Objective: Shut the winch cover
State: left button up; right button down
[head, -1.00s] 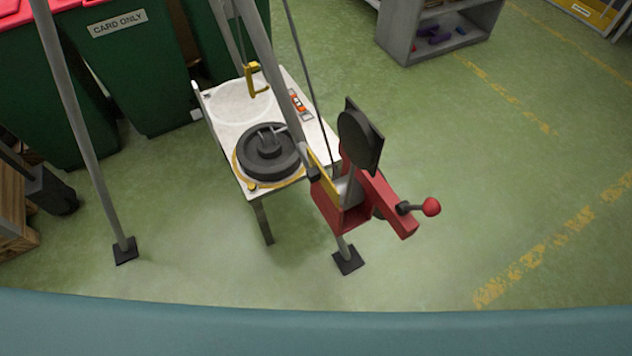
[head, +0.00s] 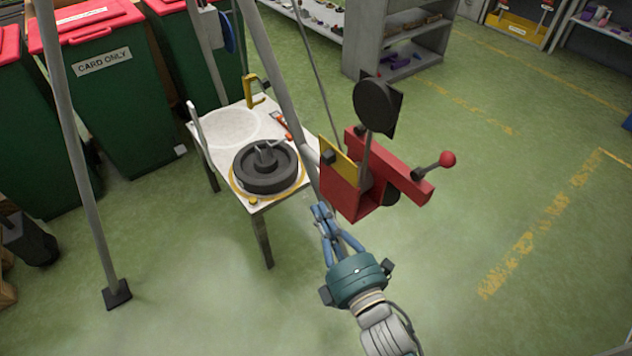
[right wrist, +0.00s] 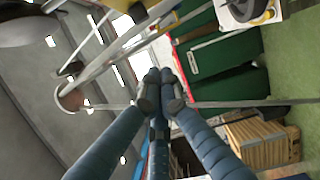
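The winch (head: 345,190) is a red housing with a yellow plate (head: 340,161), mounted on a tripod leg. A crank with a red ball knob (head: 447,159) sticks out to its right. A black round disc on a dark square plate (head: 377,106) stands up above the housing. I cannot tell for sure which part is the cover. My right gripper (head: 322,211), with blue fingers, is just below the winch, apparently apart from it. In the right wrist view its fingertips (right wrist: 161,84) meet with nothing between them. My left gripper is not in view.
Tripod legs (head: 78,150) frame the area. A white table (head: 214,165) behind the winch carries a dark turntable wheel (head: 265,167) and a yellow hook (head: 254,92). Green bins (head: 112,110) stand at the back left, a grey shelf (head: 365,45) at the back. The floor to the right is clear.

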aim_at(333, 163)
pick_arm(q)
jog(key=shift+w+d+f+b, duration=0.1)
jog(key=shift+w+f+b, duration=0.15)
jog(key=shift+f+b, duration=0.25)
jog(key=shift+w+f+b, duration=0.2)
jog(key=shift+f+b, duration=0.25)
pick_arm(e)
jog(key=w, duration=1.1)
jog(key=shift+w+r, duration=0.15)
jog(key=shift+w, duration=0.1)
jog(key=shift+a, duration=0.1)
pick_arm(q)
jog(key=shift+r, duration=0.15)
